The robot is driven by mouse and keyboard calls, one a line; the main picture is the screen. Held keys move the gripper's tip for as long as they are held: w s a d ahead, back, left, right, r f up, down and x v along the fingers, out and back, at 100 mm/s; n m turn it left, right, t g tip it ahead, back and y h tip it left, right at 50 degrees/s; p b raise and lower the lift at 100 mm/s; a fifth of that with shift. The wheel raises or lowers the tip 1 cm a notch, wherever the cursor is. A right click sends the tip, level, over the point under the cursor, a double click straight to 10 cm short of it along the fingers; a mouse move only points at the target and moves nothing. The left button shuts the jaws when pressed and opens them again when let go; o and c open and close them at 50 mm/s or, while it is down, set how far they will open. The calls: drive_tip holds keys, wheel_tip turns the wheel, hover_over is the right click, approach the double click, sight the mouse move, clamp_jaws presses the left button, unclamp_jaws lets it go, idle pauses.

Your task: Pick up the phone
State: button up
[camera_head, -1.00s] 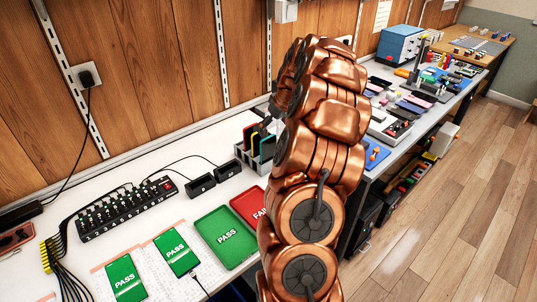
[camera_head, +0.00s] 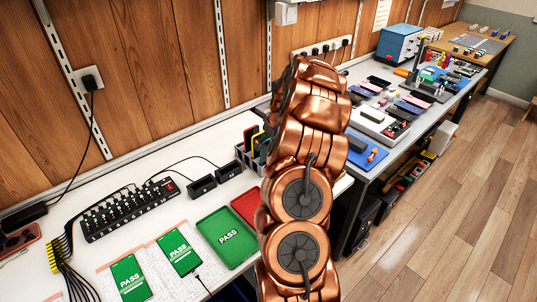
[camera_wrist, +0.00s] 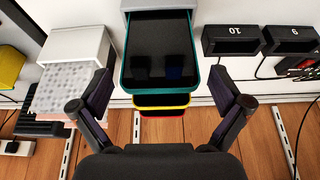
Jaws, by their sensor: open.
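In the wrist view a dark-screened phone in a teal case (camera_wrist: 160,50) stands in a grey rack (camera_wrist: 158,4). The edges of a yellow phone (camera_wrist: 162,100) and a red phone (camera_wrist: 162,112) show behind it. My gripper (camera_wrist: 160,72) is open, with one finger on each side of the teal phone and a visible gap on both sides. In the head view the rack (camera_head: 242,157) with its coloured phones is partly hidden by my arm, and my gripper is hidden too. Two phones with green PASS screens, (camera_head: 129,278) and (camera_head: 179,252), lie on the bench.
A green PASS tray (camera_head: 226,238) and a partly hidden red tray (camera_head: 245,206) lie in front of the rack. Black numbered boxes (camera_wrist: 232,40) stand beside it. A multi-port hub (camera_head: 128,208) with cables is further left. The wooden wall (camera_wrist: 150,128) is close behind.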

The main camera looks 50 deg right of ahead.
drive_tip(key=c, duration=1.7)
